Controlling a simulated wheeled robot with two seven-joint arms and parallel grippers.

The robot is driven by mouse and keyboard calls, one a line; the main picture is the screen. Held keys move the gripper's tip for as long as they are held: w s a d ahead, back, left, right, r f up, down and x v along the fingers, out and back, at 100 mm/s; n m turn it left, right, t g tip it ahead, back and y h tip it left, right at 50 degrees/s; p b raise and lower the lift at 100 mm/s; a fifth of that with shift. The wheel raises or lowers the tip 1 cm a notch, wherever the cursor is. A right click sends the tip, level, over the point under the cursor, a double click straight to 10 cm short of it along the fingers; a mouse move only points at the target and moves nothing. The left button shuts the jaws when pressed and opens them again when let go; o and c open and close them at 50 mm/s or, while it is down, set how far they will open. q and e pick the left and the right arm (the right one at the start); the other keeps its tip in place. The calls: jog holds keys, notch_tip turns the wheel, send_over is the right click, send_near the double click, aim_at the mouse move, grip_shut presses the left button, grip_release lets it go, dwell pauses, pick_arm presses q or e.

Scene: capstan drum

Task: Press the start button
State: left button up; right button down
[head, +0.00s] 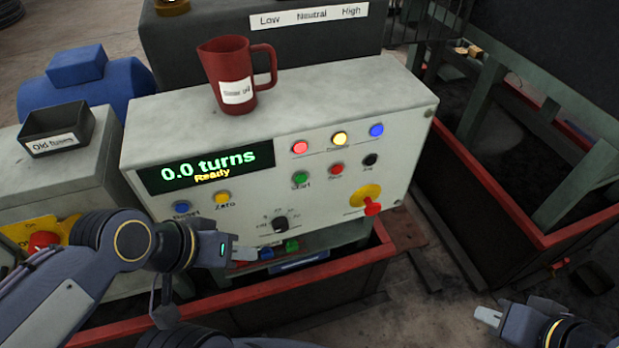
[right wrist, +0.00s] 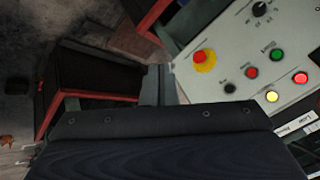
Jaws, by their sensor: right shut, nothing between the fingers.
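The start button (head: 301,179) is a green push button labelled Start on the sloped face of the grey control panel (head: 400,110). It also shows in the right wrist view (right wrist: 277,55), right of centre near the top. The display (head: 205,167) reads "0.0 turns" and "Ready". My left gripper (head: 245,254) is in front of the panel's lower edge, below and left of the start button; its finger gap cannot be made out. My right gripper (head: 488,316) is shut and empty, low at the right, well away from the panel. Its fingertips are not clear in the right wrist view.
Beside the start button are a red stop button (head: 336,169) and a black jog button (head: 370,159). A red emergency knob (head: 372,208) on yellow sticks out below them. A red jug (head: 232,75) stands on top of the panel. A red-rimmed bin (head: 540,240) is at the right.

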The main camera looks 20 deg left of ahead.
aim_at(301, 178)
jog(key=w+a+f+m+g+y+b, duration=0.1)
jog(key=w+a+m+y+b, duration=0.2)
jog(key=a, duration=0.6)
jog(key=w+a+f+m+y+b, duration=0.2)
jog(key=w+a+y+b, duration=0.2)
jog(key=a, duration=0.5)
jog(key=w+a+f+m+g+y+b, duration=0.1)
jog(key=w+a+m+y+b, duration=0.2)
jog(key=a, duration=0.6)
jog(key=w+y, duration=0.2)
jog(key=y, duration=0.1)
jog(key=shift+a+f+m+g+b, duration=0.3)
jog(key=shift+a, duration=0.1)
jog(key=w+a+p, duration=0.1)
jog(key=w+a, duration=0.4)
jog(key=w, duration=0.2)
jog(key=shift+w, duration=0.15)
